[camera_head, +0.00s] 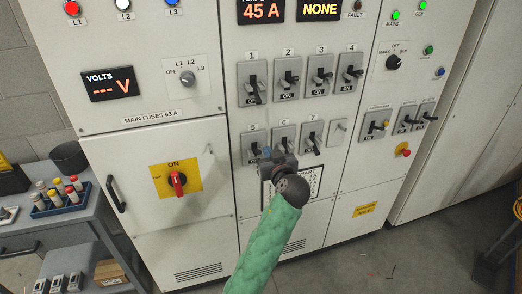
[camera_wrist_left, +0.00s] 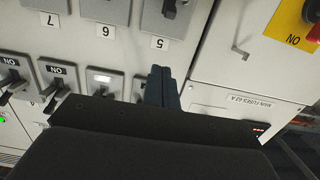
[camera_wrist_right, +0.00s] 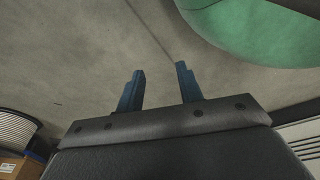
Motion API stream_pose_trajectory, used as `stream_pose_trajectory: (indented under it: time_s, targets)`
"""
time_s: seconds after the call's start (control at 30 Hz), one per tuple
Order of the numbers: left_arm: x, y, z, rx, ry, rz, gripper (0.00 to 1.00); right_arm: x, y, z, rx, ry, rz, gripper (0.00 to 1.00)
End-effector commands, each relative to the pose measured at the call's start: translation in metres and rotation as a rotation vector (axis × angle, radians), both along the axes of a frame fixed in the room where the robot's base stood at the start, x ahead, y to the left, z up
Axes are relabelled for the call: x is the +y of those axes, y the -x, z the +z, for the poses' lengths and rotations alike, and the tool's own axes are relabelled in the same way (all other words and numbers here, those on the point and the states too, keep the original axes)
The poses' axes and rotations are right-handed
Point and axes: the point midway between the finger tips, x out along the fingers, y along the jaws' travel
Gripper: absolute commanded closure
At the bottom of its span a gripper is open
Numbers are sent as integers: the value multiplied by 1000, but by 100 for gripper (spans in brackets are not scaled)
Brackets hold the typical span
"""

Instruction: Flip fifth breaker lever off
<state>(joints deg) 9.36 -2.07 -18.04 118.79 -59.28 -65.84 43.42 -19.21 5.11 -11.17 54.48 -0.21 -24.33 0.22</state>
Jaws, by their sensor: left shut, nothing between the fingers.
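Breaker 5 (camera_head: 250,141) is the leftmost switch of the lower row on the cabinet, a grey plate with a dark lever. Its lower part is partly hidden by my left gripper (camera_head: 266,152), so I cannot tell its lever position surely. In the left wrist view, which is upside down, breaker 5 (camera_wrist_left: 174,22) is at the top, with its dark lever partly cut off. The left gripper (camera_wrist_left: 162,84) is shut and empty; its blue fingers show near the label 5. I see no clear contact with the lever. My right gripper (camera_wrist_right: 160,88) is open and empty above the floor.
Breaker 6 (camera_head: 284,135) and breaker 7 (camera_head: 311,133) stand to the right of breaker 5. Breaker 1 (camera_head: 252,82) is above it, in a row of several. A framed chart (camera_head: 312,182) is below, partly behind my left wrist. A red rotary switch (camera_head: 178,182) is at left.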

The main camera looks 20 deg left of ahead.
Motion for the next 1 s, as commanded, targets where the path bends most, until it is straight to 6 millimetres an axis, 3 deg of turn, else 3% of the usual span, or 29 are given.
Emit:
stream_pose_trajectory:
  time_s: [0.37, 1.0]
  targets:
    - [6, -9, 1, 2, -3, 0, 100, -3, 13, 0, 11, 2, 0, 64]
    - [51, -75, -4, 3, -5, 0, 100, -24, 121, -1, 83, 14, 1, 64]
